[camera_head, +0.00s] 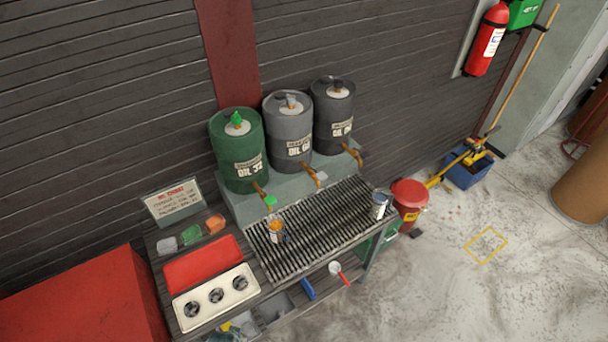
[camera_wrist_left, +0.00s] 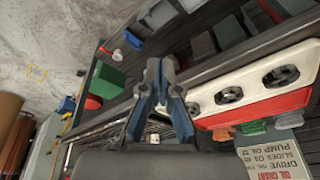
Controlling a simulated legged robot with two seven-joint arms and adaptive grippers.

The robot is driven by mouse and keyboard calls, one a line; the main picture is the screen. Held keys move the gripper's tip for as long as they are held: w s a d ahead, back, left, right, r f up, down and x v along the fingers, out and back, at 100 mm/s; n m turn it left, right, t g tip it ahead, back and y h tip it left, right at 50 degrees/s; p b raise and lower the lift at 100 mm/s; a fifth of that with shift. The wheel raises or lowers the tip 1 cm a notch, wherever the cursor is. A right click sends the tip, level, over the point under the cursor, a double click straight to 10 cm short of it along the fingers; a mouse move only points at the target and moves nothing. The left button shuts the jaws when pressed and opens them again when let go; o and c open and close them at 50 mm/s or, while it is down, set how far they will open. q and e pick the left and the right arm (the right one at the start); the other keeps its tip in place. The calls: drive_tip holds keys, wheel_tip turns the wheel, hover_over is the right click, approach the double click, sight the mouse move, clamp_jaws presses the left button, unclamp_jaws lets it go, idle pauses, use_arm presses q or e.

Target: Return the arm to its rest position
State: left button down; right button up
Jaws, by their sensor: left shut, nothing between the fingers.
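My left gripper (camera_wrist_left: 161,70) shows only in the left wrist view, grey with blue pads. Its fingers are shut and nothing is held between them. Behind it lies the oil bench, with the white tray with three round black fittings (camera_wrist_left: 248,88) to the right of the fingers. Neither arm shows in the head view, and my right gripper is in neither view. In the head view the workbench grate (camera_head: 325,228) stands in front of three oil drums, one green (camera_head: 237,150) and two grey (camera_head: 289,130), (camera_head: 334,115).
A red cabinet (camera_head: 85,305) stands at the lower left. A red can (camera_head: 409,196), a blue mop bucket (camera_head: 467,171) and a cardboard-brown barrel (camera_head: 585,185) are at the right. A sign (camera_head: 173,202) stands at the bench's left end. The floor (camera_head: 480,290) at the lower right is clear.

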use_arm(q)
drive_tip(key=s+f+g+b, duration=0.1)
drive_tip(key=s+f+b, duration=0.15)
drive_tip(key=f, duration=1.05)
drive_tip(key=s+f+b, duration=0.2)
drive_tip(key=s+f, duration=0.1)
drive_tip(key=f, duration=1)
drive_tip(key=s+a+f+g+b, duration=0.1)
drive_tip(key=s+a+f+b, duration=0.2)
drive_tip(key=s+f, duration=1.2)
drive_tip(key=shift+s+a+f, duration=0.15)
drive_tip(key=shift+s+f, duration=0.05)
drive_tip(key=shift+f, duration=0.1)
